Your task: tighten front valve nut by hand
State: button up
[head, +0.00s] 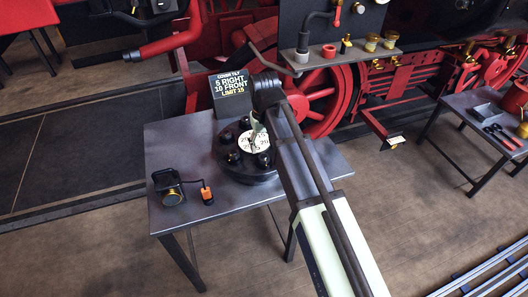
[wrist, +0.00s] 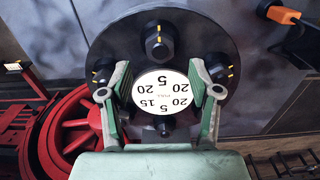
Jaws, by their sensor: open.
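The round dark valve cover (head: 235,172) lies on a grey table, with a white dial (head: 246,142) in its middle and several dark nuts around it. In the wrist view, one nut (wrist: 158,42) with a yellow mark stands at the top of the cover (wrist: 205,48). Other marked nuts sit at left (wrist: 103,72) and right (wrist: 220,92), partly behind the fingers, and a dark one (wrist: 165,129) sits below the dial (wrist: 162,92). My gripper (wrist: 160,95) is open, its fingers either side of the dial in the picture. Contact cannot be told.
A dark block (head: 231,94) reading "COVER TILT 5 RIGHT 10 FRONT LIMIT 15" stands behind the cover. A dark device (head: 168,187) with an orange-ended lead (head: 207,193) lies at the table's left. Red locomotive wheels (head: 318,100) stand behind. The table's front left is clear.

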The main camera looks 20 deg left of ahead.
aim_at(264, 156)
notch_tip(264, 156, up, 7)
dwell(0.3)
jog(key=shift+f, duration=0.1)
jog(key=w+d+f+m, duration=0.2)
jog(key=d+f, duration=0.8)
jog(key=f, duration=0.1)
jog(key=s+d+f+m, duration=0.2)
jog(key=s+d+f, duration=0.2)
jog(key=d+f, duration=0.45)
jog(key=s+d+f+m, duration=0.1)
jog(key=s+d+f, duration=0.2)
jog(key=d+f, duration=0.5)
jog(key=s+d+f+m, duration=0.2)
jog(key=s+d+f, duration=0.2)
jog(key=d+f, duration=0.45)
jog(key=s+f+g, duration=0.2)
jog(key=s+f, duration=0.4)
jog(key=s, duration=0.3)
jog(key=s+f+g+b, duration=0.1)
jog(key=s+f+g, duration=0.1)
jog(key=s+f, duration=0.3)
jog(key=s+f+g, duration=0.2)
jog(key=s+f, duration=0.4)
jog(key=s, duration=0.8)
jog(key=shift+d+f+g+b, duration=0.35)
jog(key=shift+d+g, duration=0.05)
